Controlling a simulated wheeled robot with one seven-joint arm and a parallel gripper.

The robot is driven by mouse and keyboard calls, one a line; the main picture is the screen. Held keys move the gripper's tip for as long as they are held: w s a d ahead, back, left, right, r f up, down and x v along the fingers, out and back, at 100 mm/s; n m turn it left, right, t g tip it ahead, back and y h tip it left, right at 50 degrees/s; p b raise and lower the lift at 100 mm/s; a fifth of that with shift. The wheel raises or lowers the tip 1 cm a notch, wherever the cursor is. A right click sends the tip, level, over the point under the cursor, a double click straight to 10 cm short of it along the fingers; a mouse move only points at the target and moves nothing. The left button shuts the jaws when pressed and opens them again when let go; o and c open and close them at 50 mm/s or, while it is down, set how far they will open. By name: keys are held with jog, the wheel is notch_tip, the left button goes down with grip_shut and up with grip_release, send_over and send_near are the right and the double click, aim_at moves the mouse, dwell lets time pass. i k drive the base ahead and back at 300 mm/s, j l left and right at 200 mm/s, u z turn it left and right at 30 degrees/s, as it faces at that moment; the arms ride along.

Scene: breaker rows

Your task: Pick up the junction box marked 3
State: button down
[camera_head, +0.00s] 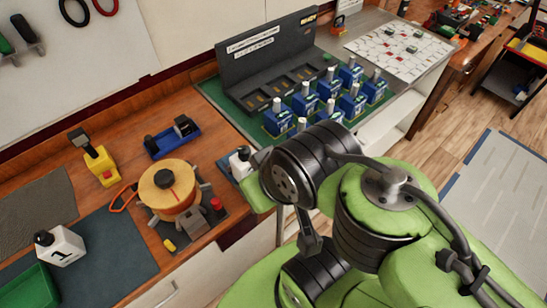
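A white box with a dark top and a black 1 on its side (60,247) stands on the dark mat at the lower left. I cannot make out a box marked 3. My green and black arm fills the lower right, and I cannot make out my gripper's fingers.
Several blue breakers (303,105) stand in rows on a green mat before a dark grey rack (245,72). A yellow-orange round device (168,190), a yellow tool (100,165) and a blue holder (172,138) occupy the wooden counter. A green tray (30,292) is at lower left.

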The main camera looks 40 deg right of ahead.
aim_at(241, 169)
jog(key=z, duration=0.35)
jog(key=l+u, duration=0.15)
jog(key=u, duration=0.25)
jog(key=l+u, duration=0.15)
jog(key=u, duration=0.3)
jog(key=l+u, duration=0.1)
jog(key=u, duration=0.3)
jog(key=k+l+u, duration=0.1)
jog(key=u, duration=0.3)
